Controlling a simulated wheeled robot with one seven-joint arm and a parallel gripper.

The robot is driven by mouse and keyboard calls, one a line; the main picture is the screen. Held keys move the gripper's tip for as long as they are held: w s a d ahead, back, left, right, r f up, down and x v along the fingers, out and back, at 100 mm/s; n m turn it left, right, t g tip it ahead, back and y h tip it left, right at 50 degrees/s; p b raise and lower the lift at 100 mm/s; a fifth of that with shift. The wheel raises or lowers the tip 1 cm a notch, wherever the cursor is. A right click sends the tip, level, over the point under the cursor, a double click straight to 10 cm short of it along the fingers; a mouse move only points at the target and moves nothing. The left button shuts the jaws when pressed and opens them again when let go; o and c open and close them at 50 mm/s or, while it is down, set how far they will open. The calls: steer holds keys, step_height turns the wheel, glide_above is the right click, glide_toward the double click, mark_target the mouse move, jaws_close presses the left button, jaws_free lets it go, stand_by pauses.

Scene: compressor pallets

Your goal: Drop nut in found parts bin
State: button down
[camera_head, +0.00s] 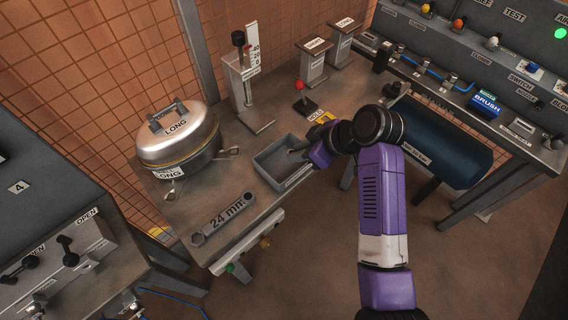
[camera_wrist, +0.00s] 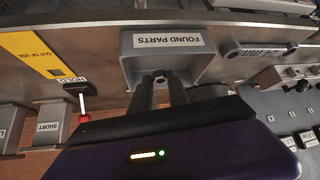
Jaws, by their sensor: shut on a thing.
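The grey found parts bin (camera_head: 270,176) stands on the bench in the head view, open at the top. In the wrist view the bin (camera_wrist: 130,66) carries a FOUND PARTS label. My gripper (camera_head: 298,153) reaches over the bin from the right in the head view. In the wrist view my gripper (camera_wrist: 161,77) has its dark fingers shut on the small nut (camera_wrist: 160,83), in front of the bin's opening. My arm and fingers hide part of the bin, and I cannot make out the nut in the head view. The height above the bin floor is unclear.
A 24 mm wrench (camera_head: 223,220) lies left of the bin. A lidded metal pot (camera_head: 178,148) marked LONG stands behind it. A red-knobbed HOLD lever (camera_head: 302,98) stands behind the bin. A blue cylinder (camera_head: 435,140) lies to the right.

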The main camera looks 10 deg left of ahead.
steer(key=c, duration=1.2)
jaws_free()
steer(key=shift+d+r, duration=0.1)
steer(key=shift+r, duration=0.05)
steer(key=b+v, duration=0.1)
steer(key=v, duration=0.6)
steer(key=shift+s+d+r, duration=0.1)
steer(key=shift+r, duration=0.15)
